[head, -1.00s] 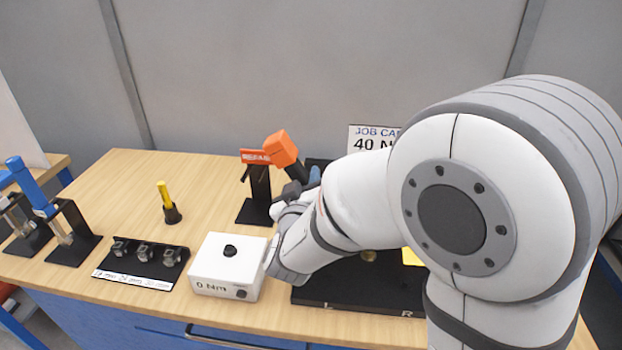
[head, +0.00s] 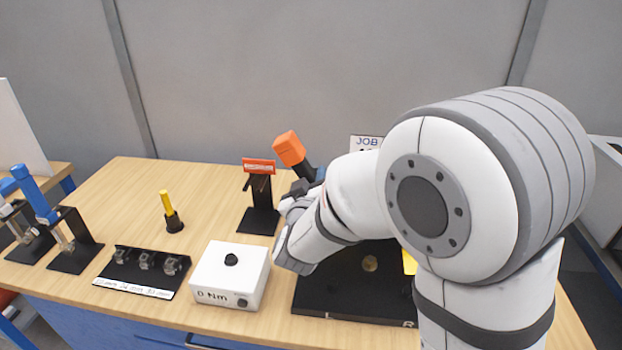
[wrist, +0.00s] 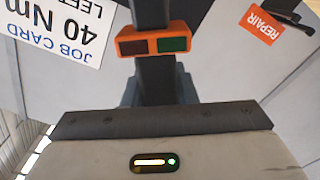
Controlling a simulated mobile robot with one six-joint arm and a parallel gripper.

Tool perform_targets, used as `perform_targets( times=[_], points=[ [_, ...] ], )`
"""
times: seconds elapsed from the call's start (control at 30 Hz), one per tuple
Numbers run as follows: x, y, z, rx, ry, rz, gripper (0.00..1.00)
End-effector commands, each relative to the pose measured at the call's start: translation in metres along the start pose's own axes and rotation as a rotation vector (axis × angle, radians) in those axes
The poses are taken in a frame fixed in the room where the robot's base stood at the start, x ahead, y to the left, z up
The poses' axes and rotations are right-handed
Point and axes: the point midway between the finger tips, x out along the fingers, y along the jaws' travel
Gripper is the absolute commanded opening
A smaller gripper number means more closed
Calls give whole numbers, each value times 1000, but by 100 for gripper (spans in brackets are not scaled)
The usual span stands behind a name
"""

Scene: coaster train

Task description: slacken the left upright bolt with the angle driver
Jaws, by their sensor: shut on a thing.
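The angle driver (head: 290,148) has an orange block at its upper end and a dark body. It leans up and left out of my gripper (head: 312,188), which is shut on it. In the wrist view the driver shows as a dark shaft with an orange collar (wrist: 153,40) bearing a red and a green window. Its lower end is hidden behind my arm in the head view. A black fixture plate (head: 330,302) marked R lies below my arm, with a round brass-coloured part (head: 370,263) on it. I cannot make out the left upright bolt; my arm covers much of the plate.
A black stand (head: 258,220) with an orange label is left of the driver. A white 0 Nm box (head: 228,277), a black rack (head: 130,278) of sockets and a yellow-handled tool (head: 168,205) stand further left. The job card (head: 366,142) is partly covered. The back-left bench is clear.

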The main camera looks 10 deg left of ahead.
Motion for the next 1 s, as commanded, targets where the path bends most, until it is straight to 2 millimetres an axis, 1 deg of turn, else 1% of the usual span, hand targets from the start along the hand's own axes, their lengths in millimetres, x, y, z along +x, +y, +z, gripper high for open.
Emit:
perform_targets(
  times=[0.03,1.0],
  points=[
    [1,1,-2,2,5,4,0],
    [22,1,-2,1,4,5,0]
  ],
)
